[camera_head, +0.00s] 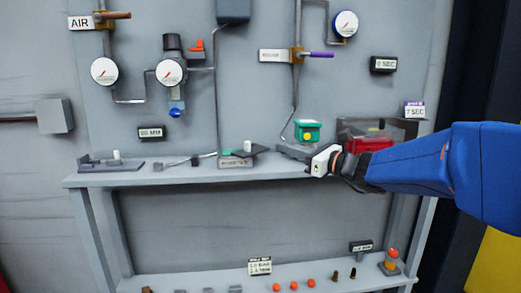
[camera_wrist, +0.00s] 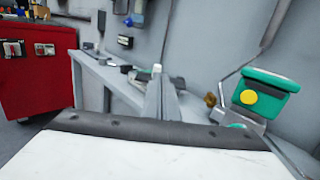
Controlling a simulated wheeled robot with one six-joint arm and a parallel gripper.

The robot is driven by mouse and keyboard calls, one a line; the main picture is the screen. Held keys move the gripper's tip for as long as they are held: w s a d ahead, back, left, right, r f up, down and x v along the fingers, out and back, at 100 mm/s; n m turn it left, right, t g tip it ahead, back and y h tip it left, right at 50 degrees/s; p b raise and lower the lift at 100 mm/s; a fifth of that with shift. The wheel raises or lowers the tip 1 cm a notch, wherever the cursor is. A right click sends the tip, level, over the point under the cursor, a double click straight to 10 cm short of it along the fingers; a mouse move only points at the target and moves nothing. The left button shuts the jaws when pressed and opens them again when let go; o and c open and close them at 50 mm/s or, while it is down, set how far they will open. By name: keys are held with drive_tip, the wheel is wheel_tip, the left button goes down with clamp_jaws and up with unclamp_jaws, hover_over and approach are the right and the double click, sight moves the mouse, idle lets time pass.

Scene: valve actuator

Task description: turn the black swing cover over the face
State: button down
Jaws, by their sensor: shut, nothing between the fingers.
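A dark flat plate (camera_head: 252,151), which looks like the black swing cover, sits tilted on a small labelled block (camera_head: 236,163) on the shelf, beside a short pale post (camera_head: 247,146). How much of the face it covers I cannot tell. My gripper (camera_head: 318,163) is to the right of it, at the front edge of the shelf, apart from it. In the wrist view the shut, empty fingers (camera_wrist: 162,98) point along the shelf. A dark plate (camera_wrist: 178,83) and a pale post tip (camera_wrist: 157,68) show just beyond them, partly hidden.
A green box with a yellow button (camera_head: 307,131) stands behind my gripper; it also shows at right in the wrist view (camera_wrist: 268,88). A red block in a clear case (camera_head: 368,143) is near my arm. Pipes and gauges (camera_head: 171,72) line the wall. The shelf front (camera_head: 190,179) is clear.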

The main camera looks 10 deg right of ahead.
drive_tip(key=d+f+n+g+y, duration=0.2)
drive_tip(key=d+g, duration=0.1)
drive_tip(key=d, duration=0.1)
approach(238, 153)
drive_tip(key=w, duration=0.1)
drive_tip(key=w+r, duration=0.1)
drive_tip(key=w, duration=0.2)
drive_tip(key=shift+w+a+r, duration=0.2)
drive_tip(key=shift+w+r, duration=0.15)
drive_tip(key=shift+w, duration=0.05)
drive_tip(key=shift+a+m, duration=0.1)
drive_tip(key=shift+m, duration=0.2)
drive_tip(key=shift+a+m+t+h, duration=0.5)
drive_tip(key=shift+a+t, duration=0.1)
drive_tip(key=shift+t, duration=0.1)
drive_tip(key=shift+w+a+m+t+h, duration=0.25)
drive_tip(key=shift+a+m+t+h, duration=0.7)
drive_tip(key=shift+h, duration=0.25)
drive_tip(key=shift+w+a, duration=0.2)
drive_tip(key=shift+a, duration=0.3)
drive_tip(key=shift+w+a, duration=0.25)
drive_tip(key=shift+a, duration=0.2)
drive_tip(key=shift+w+a, duration=0.6)
drive_tip(key=shift+a, duration=0.15)
